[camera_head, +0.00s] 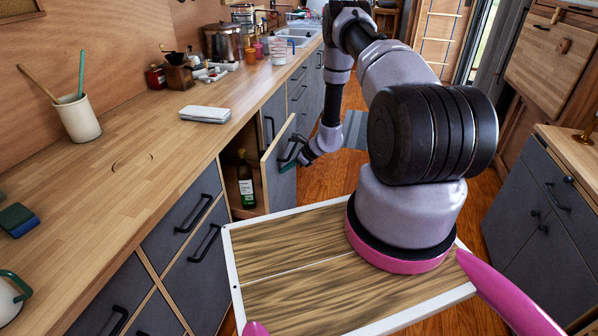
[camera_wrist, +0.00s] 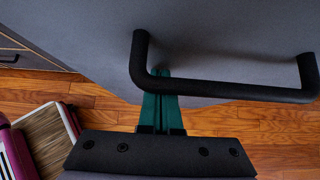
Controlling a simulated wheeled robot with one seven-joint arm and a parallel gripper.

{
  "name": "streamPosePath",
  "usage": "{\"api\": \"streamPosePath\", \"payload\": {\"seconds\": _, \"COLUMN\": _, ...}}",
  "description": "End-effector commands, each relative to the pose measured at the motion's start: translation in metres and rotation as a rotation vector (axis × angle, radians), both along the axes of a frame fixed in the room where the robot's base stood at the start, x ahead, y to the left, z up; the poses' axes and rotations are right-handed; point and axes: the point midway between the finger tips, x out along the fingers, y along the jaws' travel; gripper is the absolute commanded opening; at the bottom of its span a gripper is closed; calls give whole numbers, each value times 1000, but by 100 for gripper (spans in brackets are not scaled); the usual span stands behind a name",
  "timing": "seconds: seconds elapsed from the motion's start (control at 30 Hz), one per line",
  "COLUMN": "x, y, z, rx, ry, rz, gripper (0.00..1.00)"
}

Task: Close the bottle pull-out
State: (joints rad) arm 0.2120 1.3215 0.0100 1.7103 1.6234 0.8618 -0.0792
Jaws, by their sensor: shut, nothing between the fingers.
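The bottle pull-out stands open from the counter row. Its grey front panel (camera_head: 281,170) sits out from the cabinet, with a dark bottle (camera_head: 245,182) with a pale label upright inside. My gripper (camera_head: 289,164) is at the outer face of that panel, with its green fingers together and empty. In the wrist view the shut fingers (camera_wrist: 161,90) are at the left end of the panel's black bar handle (camera_wrist: 230,90). They overlap the bar in the picture; I cannot tell whether they touch it or the grey panel (camera_wrist: 215,35).
A wooden counter (camera_head: 150,130) runs along the left above closed grey drawers (camera_head: 190,225). Another grey cabinet (camera_head: 540,220) stands at the right. Wooden floor (camera_head: 350,180) shows between them, partly hidden by my arm.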

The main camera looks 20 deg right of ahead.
Motion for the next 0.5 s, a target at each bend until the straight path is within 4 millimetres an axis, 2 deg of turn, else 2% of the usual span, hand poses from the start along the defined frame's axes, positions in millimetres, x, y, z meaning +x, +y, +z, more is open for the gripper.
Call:
{"api": "streamPosePath", "payload": {"seconds": 0.03, "x": 6, "y": 10, "z": 0, "rx": 0, "ry": -3, "rz": 5, "gripper": 0}}
{"api": "streamPosePath", "payload": {"seconds": 0.5, "x": 56, "y": 84, "z": 0, "rx": 0, "ry": -3, "rz": 4, "gripper": 0}}
